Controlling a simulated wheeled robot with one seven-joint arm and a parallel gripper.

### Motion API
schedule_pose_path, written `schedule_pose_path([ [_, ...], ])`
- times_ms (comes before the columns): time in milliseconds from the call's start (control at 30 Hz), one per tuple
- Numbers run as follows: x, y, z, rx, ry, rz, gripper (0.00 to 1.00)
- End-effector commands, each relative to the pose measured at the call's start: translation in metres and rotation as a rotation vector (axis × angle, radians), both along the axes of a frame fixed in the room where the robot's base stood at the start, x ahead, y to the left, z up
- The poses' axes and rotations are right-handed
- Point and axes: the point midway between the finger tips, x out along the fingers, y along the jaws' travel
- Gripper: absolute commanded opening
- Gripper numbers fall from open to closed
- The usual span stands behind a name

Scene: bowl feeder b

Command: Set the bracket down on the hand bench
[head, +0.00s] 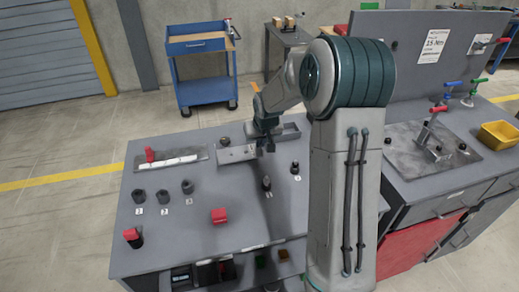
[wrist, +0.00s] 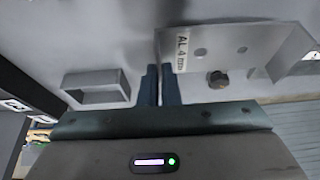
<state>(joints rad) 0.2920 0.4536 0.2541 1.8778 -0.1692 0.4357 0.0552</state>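The bracket (head: 238,155) is a grey bent metal plate with holes, over the back middle of the grey hand bench (head: 185,225). In the wrist view the bracket (wrist: 225,48) carries a label reading "AL 4 mm". My gripper (head: 266,146) is at the bracket's right end. In the wrist view my gripper's (wrist: 160,84) two dark fingers stand close together, with a thin edge of the bracket between them. The fingers hide part of that edge. I cannot tell whether the bracket touches the bench top.
A grey open tray (head: 289,131) lies just right of my gripper, and a dark round knob (head: 224,141) lies behind the bracket. Dark cups (head: 163,197), a red block (head: 219,216) and small dark parts (head: 267,183) stand nearer the front. A red-handled fixture (head: 150,155) is at left.

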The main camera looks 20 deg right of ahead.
Motion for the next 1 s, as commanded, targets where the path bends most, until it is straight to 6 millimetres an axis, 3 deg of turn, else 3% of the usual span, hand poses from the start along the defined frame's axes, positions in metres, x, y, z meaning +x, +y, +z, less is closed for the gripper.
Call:
schedule_pose_path([
  [333,0.0,0.001,-0.039,0.0,0.003,-0.001,0.0],
  [733,0.001,0.001,-0.046,-0.001,0.0,-0.001,0.0],
  [800,0.001,0.0,-0.044,-0.001,0.0,-0.001,0.23],
  [1000,0.0,0.0,-0.044,-0.001,0.0,-0.001,0.25],
])
